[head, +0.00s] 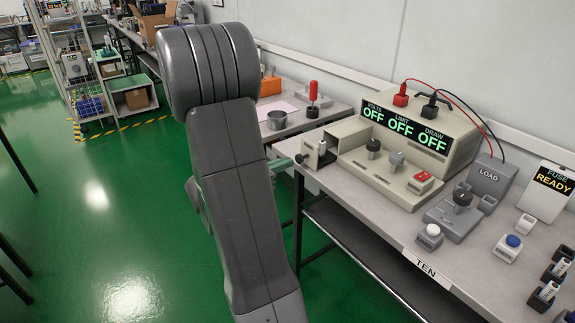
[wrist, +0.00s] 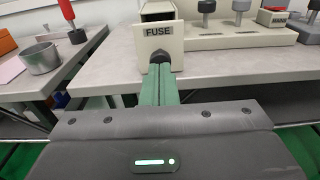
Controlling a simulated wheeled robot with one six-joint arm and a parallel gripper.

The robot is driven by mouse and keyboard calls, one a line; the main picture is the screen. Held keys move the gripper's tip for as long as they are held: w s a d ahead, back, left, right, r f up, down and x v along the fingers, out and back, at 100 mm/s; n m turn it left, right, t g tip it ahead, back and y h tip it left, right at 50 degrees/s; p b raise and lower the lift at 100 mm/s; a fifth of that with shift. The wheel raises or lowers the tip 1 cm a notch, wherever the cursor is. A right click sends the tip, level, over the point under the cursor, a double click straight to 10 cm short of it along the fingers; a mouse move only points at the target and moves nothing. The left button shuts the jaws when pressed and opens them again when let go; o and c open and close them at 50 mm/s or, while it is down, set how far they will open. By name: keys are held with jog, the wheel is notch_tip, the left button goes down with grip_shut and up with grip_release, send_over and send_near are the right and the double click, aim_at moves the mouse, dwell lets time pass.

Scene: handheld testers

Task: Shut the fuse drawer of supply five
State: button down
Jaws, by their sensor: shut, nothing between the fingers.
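The power supply (head: 415,140) is a cream unit on the grey bench, its display reading OFF three times. Its fuse drawer (head: 312,160) stands out at the left end, towards my arm. In the wrist view the drawer's front (wrist: 145,58), labelled FUSE, is straight ahead. In the head view the green fingers (head: 280,164) show beside the drawer; my arm hides the rest. A bench-edge plate (head: 426,265) reads TEN; no "five" is visible.
A load box (head: 491,177) and a FUSE READY card (head: 548,190) stand on the right of the bench. A metal cup (head: 277,119) and a red-handled tool (head: 313,98) are on the bench behind. Green floor is open at left.

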aim_at(308, 153)
jog(key=shift+x, duration=0.85)
jog(key=x, duration=0.7)
jog(key=shift+w+d+r, duration=0.1)
jog(key=shift+d+r, duration=0.05)
jog(key=shift+r, duration=0.05)
jog(key=shift+w+d, duration=0.15)
jog(key=shift+d, duration=0.05)
jog(key=shift+r, duration=0.1)
